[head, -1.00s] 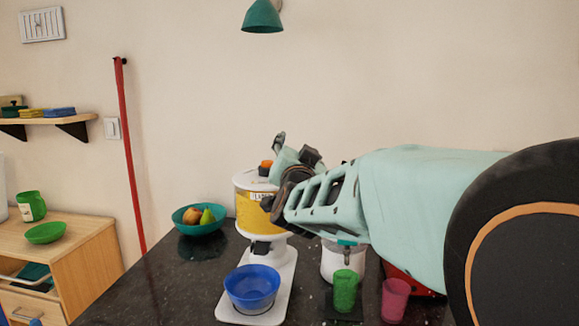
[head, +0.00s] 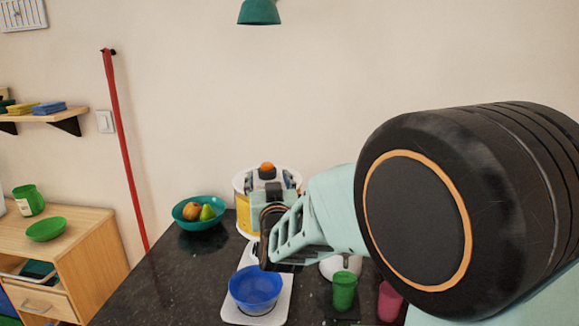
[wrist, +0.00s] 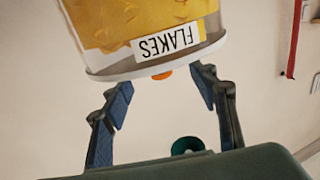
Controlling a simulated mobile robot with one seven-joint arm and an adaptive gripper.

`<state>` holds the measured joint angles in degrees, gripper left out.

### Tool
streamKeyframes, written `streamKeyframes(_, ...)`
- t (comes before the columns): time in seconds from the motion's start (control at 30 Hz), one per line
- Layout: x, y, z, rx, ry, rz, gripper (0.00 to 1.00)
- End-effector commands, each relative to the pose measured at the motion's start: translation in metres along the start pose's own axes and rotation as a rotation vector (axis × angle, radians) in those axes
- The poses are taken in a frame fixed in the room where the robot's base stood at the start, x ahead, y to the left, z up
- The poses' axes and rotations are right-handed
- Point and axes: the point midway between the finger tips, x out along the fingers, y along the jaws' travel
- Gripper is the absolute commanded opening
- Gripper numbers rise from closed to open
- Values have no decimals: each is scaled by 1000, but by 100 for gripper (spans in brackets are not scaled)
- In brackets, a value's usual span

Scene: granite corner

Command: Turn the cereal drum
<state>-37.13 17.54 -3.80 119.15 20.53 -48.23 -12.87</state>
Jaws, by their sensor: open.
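The cereal drum (head: 242,215) is a yellow-filled cylinder with a pale lid and an orange knob (head: 267,167) on top. It stands above a white base (head: 238,312), on which a blue bowl (head: 255,287) sits. In the wrist view the drum (wrist: 150,28) appears upside down, with its FLAKES label (wrist: 170,41) and lid rim. My gripper (wrist: 162,82) is open there, its two dark fingers apart on either side of the knob, with nothing held. In the head view my gripper (head: 268,182) is in front of the drum and hides much of it.
A teal fruit bowl (head: 187,222) stands left of the drum. A green cup (head: 344,291), a pink cup (head: 389,302) and a white container (head: 340,268), partly hidden, stand right, below my arm. A teal lamp (head: 259,12) hangs above. The counter's left front is clear.

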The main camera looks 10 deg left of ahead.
Motion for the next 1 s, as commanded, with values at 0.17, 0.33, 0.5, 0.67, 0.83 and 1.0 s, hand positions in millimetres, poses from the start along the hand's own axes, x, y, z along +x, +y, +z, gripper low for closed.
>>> streamKeyframes(0.17,32,1,-1,0,-1,1,54)
streamKeyframes(0.33,52,1,-1,1,0,2,54)
streamKeyframes(0.5,61,1,-1,1,0,1,54)
streamKeyframes(0.67,62,1,0,1,0,1,54)
streamKeyframes(0.83,62,1,0,1,0,1,49)
streamKeyframes(1.0,62,1,0,1,0,1,31)
